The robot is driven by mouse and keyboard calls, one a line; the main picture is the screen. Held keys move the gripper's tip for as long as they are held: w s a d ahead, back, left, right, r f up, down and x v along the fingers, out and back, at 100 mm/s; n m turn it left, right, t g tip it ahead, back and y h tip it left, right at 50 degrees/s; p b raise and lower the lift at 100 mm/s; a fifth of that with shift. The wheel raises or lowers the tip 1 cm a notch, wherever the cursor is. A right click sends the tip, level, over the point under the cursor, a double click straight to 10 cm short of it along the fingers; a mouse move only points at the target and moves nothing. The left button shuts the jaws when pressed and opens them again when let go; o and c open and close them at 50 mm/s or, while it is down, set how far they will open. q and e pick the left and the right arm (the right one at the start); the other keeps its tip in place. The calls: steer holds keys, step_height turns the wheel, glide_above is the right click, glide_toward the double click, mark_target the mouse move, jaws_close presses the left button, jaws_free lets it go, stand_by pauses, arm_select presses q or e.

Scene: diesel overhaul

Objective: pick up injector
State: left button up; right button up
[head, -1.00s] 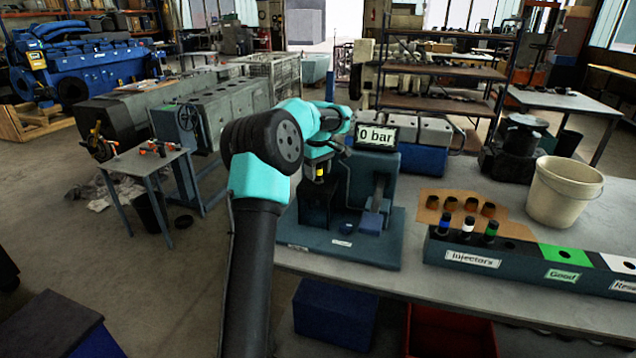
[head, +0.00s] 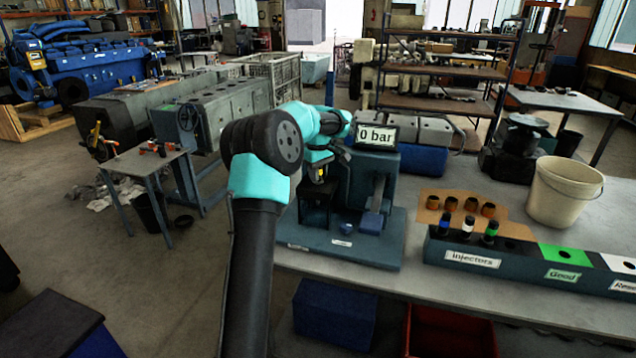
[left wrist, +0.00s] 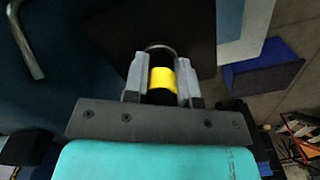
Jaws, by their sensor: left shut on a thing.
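My left gripper (head: 318,176) is at the dark block on the left of the test stand (head: 355,250). In the left wrist view the left gripper (left wrist: 161,85) is shut on the yellow-banded injector (left wrist: 162,78), with a finger on each side of the band. The injector is over or in the dark block (left wrist: 150,25); its lower end is hidden. Other injectors with blue (head: 444,224), white (head: 467,228) and green (head: 490,232) bands stand in the rack labelled Injectors (head: 430,250). My right gripper is not in view.
A display (head: 377,136) on the stand reads 0 bar. The rack continues right to a green Good section (head: 565,254) and a white section. Several brown cups (head: 450,203) stand on cardboard behind the rack, near a white bucket (head: 564,192).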

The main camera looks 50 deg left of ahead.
arm_select(q)
jaws_close()
steer(key=shift+r, duration=0.1)
step_height(320, 180, up, 18)
stand_by(0.6)
stand_by(0.4)
steer(key=shift+o, duration=0.6)
jaws_free()
jaws_close()
steer(key=shift+w+d, duration=0.1)
